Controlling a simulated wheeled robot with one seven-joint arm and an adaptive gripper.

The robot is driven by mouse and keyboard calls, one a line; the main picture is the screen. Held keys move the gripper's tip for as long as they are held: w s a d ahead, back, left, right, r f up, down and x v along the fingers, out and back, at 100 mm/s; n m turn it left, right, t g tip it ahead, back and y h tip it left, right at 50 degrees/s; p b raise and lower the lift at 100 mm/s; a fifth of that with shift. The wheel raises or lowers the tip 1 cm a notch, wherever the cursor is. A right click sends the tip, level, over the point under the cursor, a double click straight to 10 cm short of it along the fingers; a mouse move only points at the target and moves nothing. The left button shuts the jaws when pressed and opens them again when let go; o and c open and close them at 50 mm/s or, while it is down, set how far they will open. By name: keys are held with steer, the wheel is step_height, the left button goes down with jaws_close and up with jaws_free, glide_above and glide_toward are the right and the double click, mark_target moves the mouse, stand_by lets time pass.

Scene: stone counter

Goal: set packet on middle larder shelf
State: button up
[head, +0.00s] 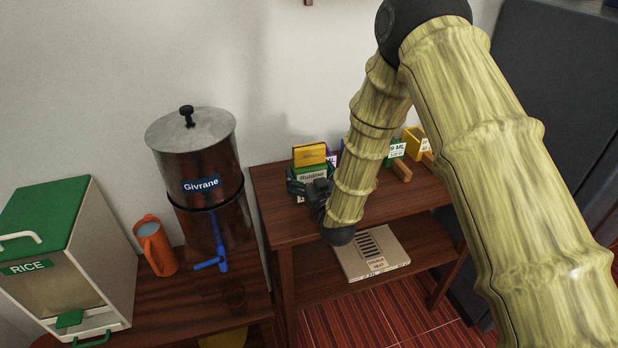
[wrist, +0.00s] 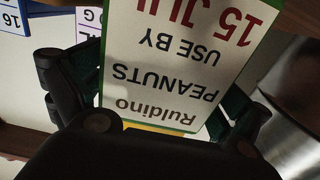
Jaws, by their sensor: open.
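A green packet (head: 311,174) with a white label and a yellow top stands on the upper board of a dark wooden shelf unit (head: 274,205). In the wrist view the label of the packet (wrist: 165,70) appears upside down and reads "Ruldino PEANUTS USE BY 15 JUL". My gripper (head: 308,188) is at the packet, with open fingers on either side of it in the wrist view (wrist: 152,95). I cannot tell whether the fingers touch it. The unit's lower board (head: 325,286) is partly visible. Which board is the middle larder shelf is unclear.
Other labelled packets, one green (head: 391,152) and one yellow (head: 416,139), stand to the right. A flat box (head: 371,252) lies on the lower board. A Givrane dispenser (head: 203,160), orange jug (head: 155,246) and rice bin (head: 75,262) stand left.

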steer(key=shift+c, duration=0.2)
steer(key=c, duration=1)
steer(key=shift+c, duration=1.1)
steer(key=shift+r, duration=0.1)
